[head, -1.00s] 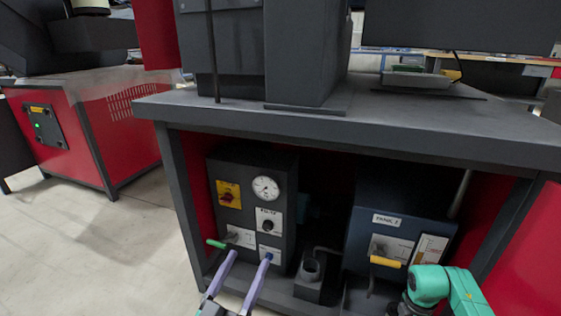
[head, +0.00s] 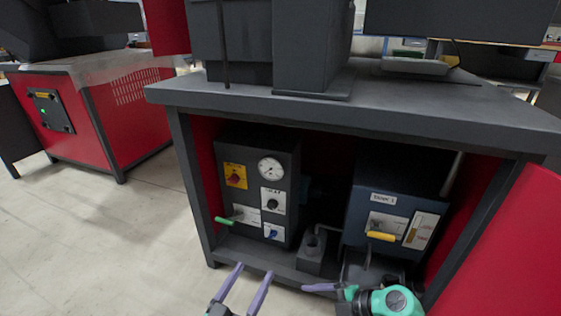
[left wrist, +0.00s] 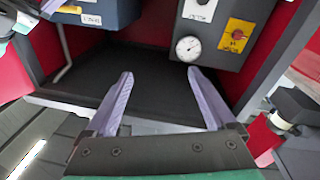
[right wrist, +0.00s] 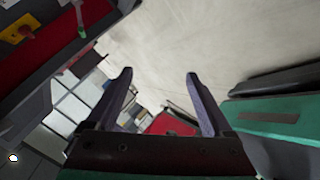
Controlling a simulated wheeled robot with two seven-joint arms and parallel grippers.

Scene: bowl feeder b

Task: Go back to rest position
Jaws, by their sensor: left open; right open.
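My left gripper (head: 250,287) is open and empty at the bottom of the head view, in front of the cabinet and below the dark control box. It also shows open in the left wrist view (left wrist: 160,100), with nothing between its purple fingers. My right gripper (right wrist: 158,100) is open and empty in the right wrist view. In the head view only part of my right gripper (head: 325,288) shows, beside my green arm at the lower middle.
The dark control box (head: 284,212) has a gauge, a red-yellow switch and a green-handled lever. The blue tank box (head: 367,210) has a yellow handle. Both stand inside the workbench (head: 360,105). Its red door (head: 500,240) stands at the right. Open floor (head: 110,235) lies left.

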